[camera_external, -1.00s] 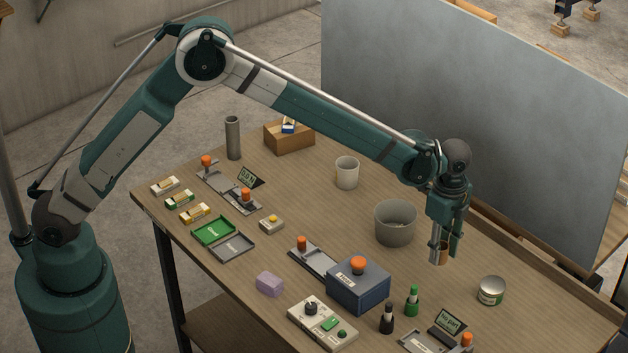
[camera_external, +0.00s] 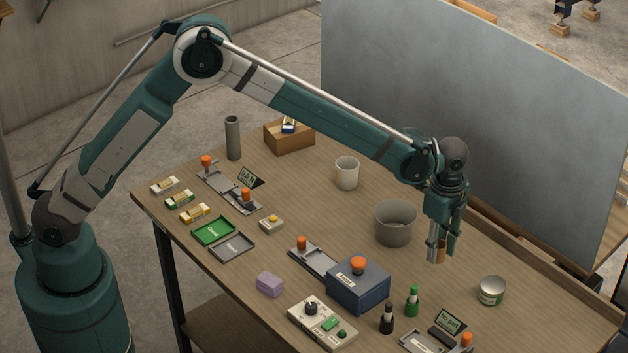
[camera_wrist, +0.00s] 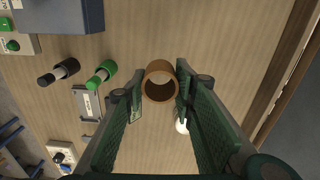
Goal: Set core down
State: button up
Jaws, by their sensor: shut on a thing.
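The core is a short brown open tube (camera_wrist: 160,86). In the wrist view it sits between my fingertips, with its round opening facing the camera. In the external view the core (camera_external: 441,251) shows as a small brown patch between the fingers. My gripper (camera_external: 439,250) points down and is shut on the core. It is over the right part of the table, right of the grey bin and up and left of the tin. I cannot tell whether the core's lower end touches the table.
A grey bin (camera_external: 395,224) stands left of my gripper and a tin (camera_external: 491,291) to its lower right. The wooden table (camera_external: 452,282) is bare around the gripper. A grey panel rises behind.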

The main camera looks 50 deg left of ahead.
jog(key=s+a+r+m+b, duration=0.1)
jog(key=s+a, duration=0.6)
jog(key=a, duration=0.3)
jog(key=s+a+r+b, duration=0.1)
jog(key=s+a+r, duration=0.1)
jog(key=s+a, duration=0.6)
jog(key=s+a+f+m+b, duration=0.1)
jog(key=s+a+f+b, duration=0.1)
jog(key=s+a, duration=1.5)
jog(key=shift+a+f, duration=0.45)
jog(key=shift+a, duration=0.25)
jog(key=shift+f, duration=0.1)
jog(key=b, duration=0.1)
send_over(255, 270)
jog(key=shift+f, duration=2.8)
jog(key=shift+f, duration=0.1)
jog(key=shift+f+b, duration=0.5)
jog(key=shift+f, duration=1.5)
jog(key=shift+f, duration=0.2)
